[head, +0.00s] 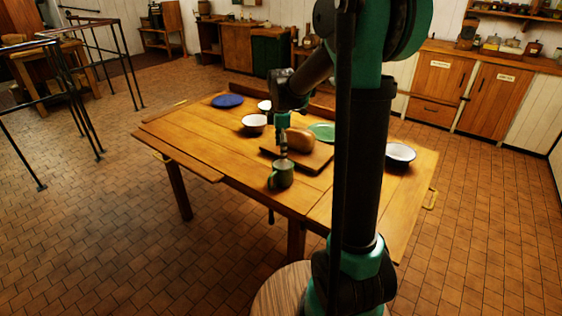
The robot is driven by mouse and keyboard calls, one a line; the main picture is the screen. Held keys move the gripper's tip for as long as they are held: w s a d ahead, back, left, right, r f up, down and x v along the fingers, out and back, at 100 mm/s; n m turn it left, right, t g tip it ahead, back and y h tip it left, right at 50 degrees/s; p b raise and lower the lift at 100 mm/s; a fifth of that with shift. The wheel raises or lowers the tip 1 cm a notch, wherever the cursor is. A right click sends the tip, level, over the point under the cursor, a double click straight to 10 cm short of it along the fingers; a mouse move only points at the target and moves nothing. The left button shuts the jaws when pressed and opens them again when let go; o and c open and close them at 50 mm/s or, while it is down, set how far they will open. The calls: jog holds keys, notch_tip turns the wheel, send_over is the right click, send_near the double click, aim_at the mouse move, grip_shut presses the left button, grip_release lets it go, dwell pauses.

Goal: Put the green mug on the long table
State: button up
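The green mug (283,175) is upright near the front edge of the long table (214,143), in front of the cutting board. Its handle points to the left. I cannot tell whether its base touches the tabletop. My gripper (284,158) points down at the mug, its tip at the mug's rim. The fingers are small and dark here, so their opening and any grasp cannot be made out.
A brown loaf (300,139) lies on the cutting board (318,160) just behind the mug. White bowls (254,122) (400,154), a green plate (322,131) and a blue plate (227,101) are also on the table. The table's left part is clear. A round wooden top (280,293) stands in front.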

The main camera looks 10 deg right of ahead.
jog(key=s+d+f+m+t, duration=0.1)
jog(key=s+d+f+m, duration=0.1)
jog(key=s+m, duration=0.4)
jog(key=s+d+f+m+t, duration=0.1)
jog(key=s+d+f+m, duration=0.1)
jog(key=s+m, duration=0.4)
jog(key=s+d+f+m+t, duration=0.2)
jog(key=s+f+m, duration=0.2)
jog(key=s, duration=0.7)
jog(key=shift+s+f+m, duration=0.15)
jog(key=shift+s+m, duration=0.05)
jog(key=shift+m, duration=0.8)
